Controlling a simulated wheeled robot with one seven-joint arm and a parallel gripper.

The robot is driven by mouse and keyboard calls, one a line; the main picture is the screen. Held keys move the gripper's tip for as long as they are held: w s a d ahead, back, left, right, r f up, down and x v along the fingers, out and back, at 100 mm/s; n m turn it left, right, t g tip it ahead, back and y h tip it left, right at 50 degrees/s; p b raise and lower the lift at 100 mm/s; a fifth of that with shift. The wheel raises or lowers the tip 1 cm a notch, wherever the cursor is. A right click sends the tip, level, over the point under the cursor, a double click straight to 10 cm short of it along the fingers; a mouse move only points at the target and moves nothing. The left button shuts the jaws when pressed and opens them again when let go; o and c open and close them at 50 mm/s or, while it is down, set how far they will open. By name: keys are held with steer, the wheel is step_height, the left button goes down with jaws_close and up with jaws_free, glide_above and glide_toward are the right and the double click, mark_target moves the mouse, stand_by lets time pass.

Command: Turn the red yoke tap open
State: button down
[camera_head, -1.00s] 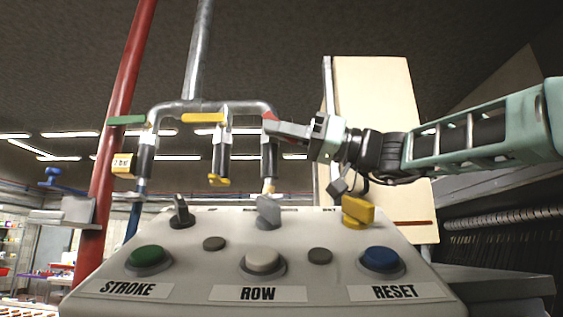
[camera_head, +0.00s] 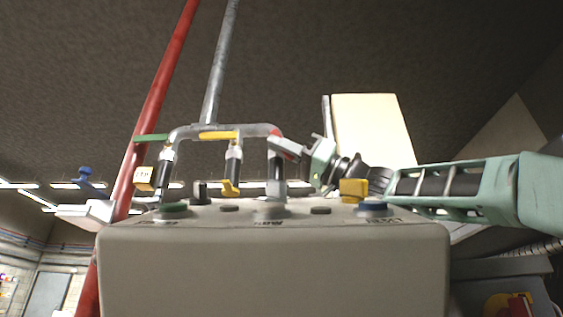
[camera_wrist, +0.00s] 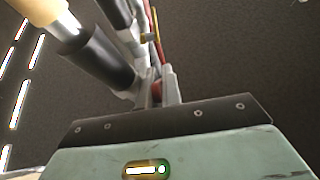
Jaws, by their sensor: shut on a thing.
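The red yoke tap handle (camera_head: 275,133) is on the right leg of the grey pipe yoke (camera_head: 256,130), above the control box. My gripper (camera_head: 284,146) reaches in from the right and is shut on this red handle. In the wrist view a bit of the red handle (camera_wrist: 157,88) shows between the fingers of my gripper (camera_wrist: 157,92); the rest is hidden by them. The yellow tap handle (camera_head: 218,135) on the middle leg and the green tap handle (camera_head: 152,137) on the left leg lie roughly level.
A grey control box (camera_head: 270,265) with buttons and knobs stands in front, below the taps. A red pipe (camera_head: 160,95) rises at the left, and a cream panel (camera_head: 372,130) stands behind my arm. A yellow tag (camera_head: 144,174) hangs near the left leg.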

steer(key=c, duration=1.9)
jaws_free()
steer(key=shift+d, duration=0.1)
steer(key=shift+d+f+b, duration=0.15)
steer(key=shift+b, duration=0.15)
steer(key=shift+s+d+f+b, duration=0.15)
steer(key=shift+d+b, duration=0.8)
steer(key=shift+d, duration=2.25)
steer(key=shift+s+d+r+b, duration=0.1)
steer(key=shift+d+b, duration=0.85)
steer(key=shift+d, duration=2.2)
